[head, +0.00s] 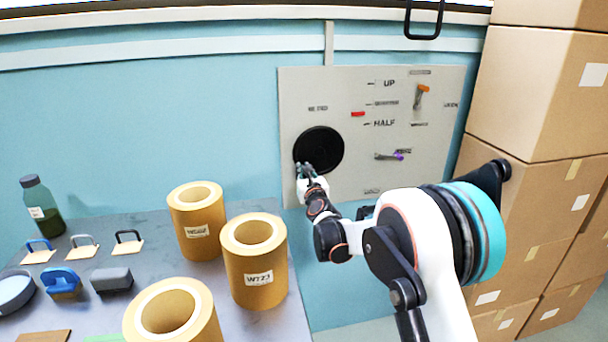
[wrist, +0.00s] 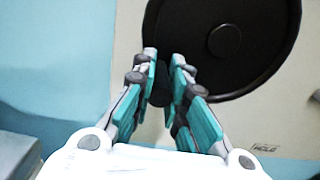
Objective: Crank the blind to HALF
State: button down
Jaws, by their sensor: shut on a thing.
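The blind's crank is a black round wheel (head: 322,147) on a pale wall panel (head: 300,88). It fills the top of the wrist view (wrist: 265,40). My gripper (head: 304,168) is at the wheel's lower left edge; in the wrist view its teal-padded fingers (wrist: 166,85) are shut on a dark knob (wrist: 161,92) at the wheel's rim. The knob is mostly hidden between the fingers. Right of the wheel, a red marker (head: 358,114) sits on a scale, between the UP (head: 389,84) and HALF (head: 384,123) labels.
A grey table (head: 120,258) at left holds several kraft rolls (head: 255,260), a bottle (head: 41,205) and small tools. Stacked cardboard boxes (head: 535,95) stand close on the right.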

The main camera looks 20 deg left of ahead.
jog(key=shift+s+a+r, duration=0.1)
jog(key=shift+s+a, duration=0.05)
jog(key=shift+a, duration=0.05)
dwell(0.3)
jog(key=c, duration=1.6)
grip_release()
jog(key=shift+o, duration=0.2)
jog(key=shift+s+a, duration=0.1)
jog(key=shift+a, duration=0.05)
jog(key=shift+w+d, duration=0.2)
jog(key=shift+s, duration=0.15)
jog(key=v, duration=1.1)
jog(key=shift+s+d, duration=0.3)
jog(key=shift+d, duration=0.05)
